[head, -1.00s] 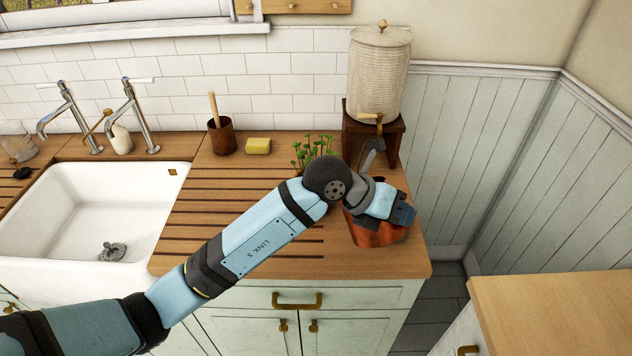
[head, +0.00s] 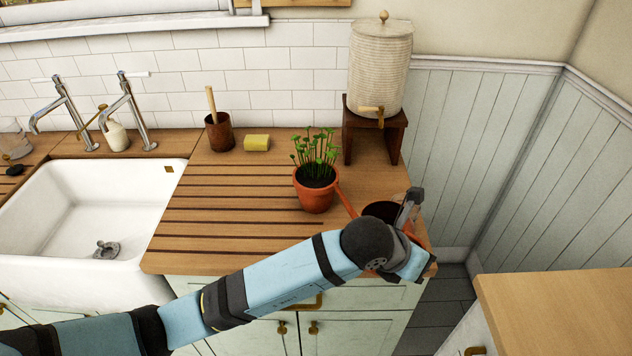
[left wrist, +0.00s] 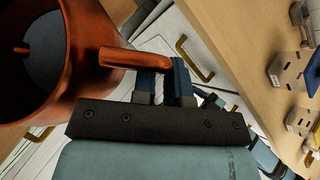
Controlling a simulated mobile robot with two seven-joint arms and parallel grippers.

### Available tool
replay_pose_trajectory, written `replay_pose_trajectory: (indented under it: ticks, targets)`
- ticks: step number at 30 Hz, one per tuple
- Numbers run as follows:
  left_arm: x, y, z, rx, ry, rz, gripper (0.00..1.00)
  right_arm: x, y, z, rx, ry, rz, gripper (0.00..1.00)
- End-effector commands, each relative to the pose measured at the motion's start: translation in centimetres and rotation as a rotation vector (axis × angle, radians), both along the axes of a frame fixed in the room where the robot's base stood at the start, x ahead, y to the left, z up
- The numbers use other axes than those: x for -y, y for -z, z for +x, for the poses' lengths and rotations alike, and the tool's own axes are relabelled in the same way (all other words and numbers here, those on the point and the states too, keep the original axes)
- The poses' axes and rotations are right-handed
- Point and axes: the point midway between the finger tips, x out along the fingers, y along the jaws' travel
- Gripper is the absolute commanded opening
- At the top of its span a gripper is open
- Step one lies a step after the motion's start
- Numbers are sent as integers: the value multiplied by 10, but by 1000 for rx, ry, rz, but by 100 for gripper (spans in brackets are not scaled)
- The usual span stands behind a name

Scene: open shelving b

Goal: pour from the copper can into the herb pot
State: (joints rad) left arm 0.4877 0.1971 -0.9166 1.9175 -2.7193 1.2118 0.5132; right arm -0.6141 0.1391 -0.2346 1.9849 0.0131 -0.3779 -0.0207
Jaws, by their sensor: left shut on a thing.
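The copper can (head: 383,211) is near the right front corner of the counter, its dark open top showing. Its thin spout (head: 345,201) points left and back, with its tip beside the herb pot's rim in the picture. The herb pot (head: 314,198) is terracotta, upright on the counter, with green herbs. My left gripper (head: 408,208) is at the can's right side; the left wrist view shows its jaws (left wrist: 170,85) shut on the can's handle (left wrist: 135,58). A grey-blue surface shows inside the can (left wrist: 88,70). My arm hides the can's lower body. My right gripper is not in view.
A ribbed dispenser (head: 380,70) with a brass tap stands on a wooden stand (head: 362,142) behind the can. A yellow sponge (head: 257,143) and a brown cup (head: 219,132) are at the back. The white sink (head: 85,215) is left. Grooved counter (head: 225,200) left of the pot is clear.

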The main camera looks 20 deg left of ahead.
Motion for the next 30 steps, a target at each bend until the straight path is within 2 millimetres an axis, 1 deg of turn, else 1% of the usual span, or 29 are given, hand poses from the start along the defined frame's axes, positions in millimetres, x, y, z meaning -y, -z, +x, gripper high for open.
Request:
replay_pose_trajectory:
  ticks: [7, 9, 13, 15, 19, 30]
  targets:
    - [8, 24, -6, 46, 3, 56, 0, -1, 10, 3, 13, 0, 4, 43]
    - [10, 33, -7, 69, 6, 83, 0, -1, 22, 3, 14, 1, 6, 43]
    - [13, 45, -10, 110, 5, 131, 0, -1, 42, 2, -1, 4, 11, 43]
    - [14, 46, -10, 120, 7, 142, 0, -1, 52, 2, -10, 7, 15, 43]
    - [16, 50, -11, 134, 8, 162, 0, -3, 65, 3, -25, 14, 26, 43]
    - [18, 55, -14, 159, 8, 198, 0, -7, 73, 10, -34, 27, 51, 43]
